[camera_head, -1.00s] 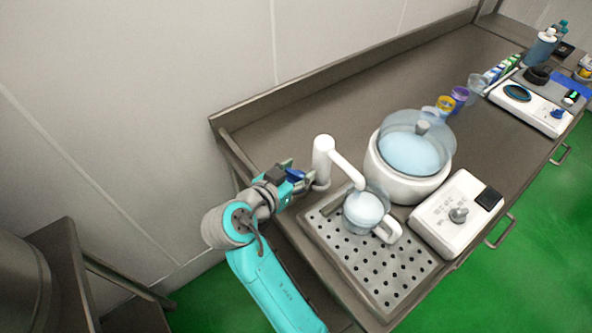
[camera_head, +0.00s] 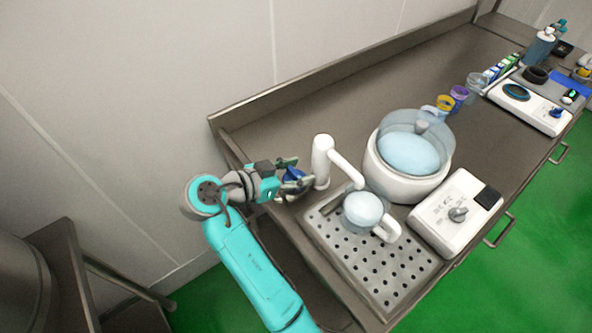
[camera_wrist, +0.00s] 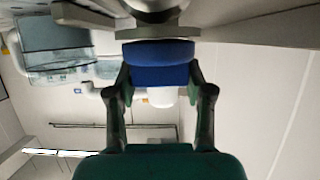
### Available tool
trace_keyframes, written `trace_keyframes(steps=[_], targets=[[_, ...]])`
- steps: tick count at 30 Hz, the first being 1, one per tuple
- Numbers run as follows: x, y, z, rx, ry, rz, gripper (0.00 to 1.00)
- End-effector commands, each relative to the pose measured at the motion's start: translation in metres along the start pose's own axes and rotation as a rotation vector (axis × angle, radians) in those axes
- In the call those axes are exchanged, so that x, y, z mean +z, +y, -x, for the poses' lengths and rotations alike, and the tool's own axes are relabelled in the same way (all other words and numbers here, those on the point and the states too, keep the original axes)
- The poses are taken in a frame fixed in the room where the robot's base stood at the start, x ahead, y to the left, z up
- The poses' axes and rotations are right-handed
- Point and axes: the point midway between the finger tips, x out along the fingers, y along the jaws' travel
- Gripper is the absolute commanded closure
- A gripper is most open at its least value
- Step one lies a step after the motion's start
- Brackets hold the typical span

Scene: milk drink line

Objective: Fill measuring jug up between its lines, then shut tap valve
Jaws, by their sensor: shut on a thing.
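The measuring jug (camera_head: 365,221) is clear with a white handle and stands upright on the perforated drip tray (camera_head: 378,275) under the white tap's (camera_head: 322,162) spout. Pale, whitish liquid shows inside the jug. Its lines cannot be made out, so I cannot tell the level against them. The blue tap valve (camera_head: 293,174) sits at the left of the tap column. My gripper (camera_head: 297,180) is shut on this valve. The wrist view shows the blue valve handle (camera_wrist: 160,72) between my two fingers (camera_wrist: 160,88).
A white pot (camera_head: 405,185) with a clear domed lid stands behind the jug. A white control box (camera_head: 452,215) with a knob is right of the tray. Small cups (camera_head: 452,98) and a hotplate unit (camera_head: 530,105) are farther back. The counter's rear left is clear.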

Motion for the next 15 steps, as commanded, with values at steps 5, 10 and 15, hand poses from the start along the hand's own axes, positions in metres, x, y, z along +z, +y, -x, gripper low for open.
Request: trace_keyframes(steps=[5, 10, 15], targets=[[0.0007, 0.0002, -0.0001, 0.0, -0.001, 0.001, 0.83], [0.0005, 0.0002, -0.0002, 0.0, -0.001, 0.001, 0.22], [0.0004, 0.0001, -0.0001, -0.001, -0.001, 0.001, 0.22]])
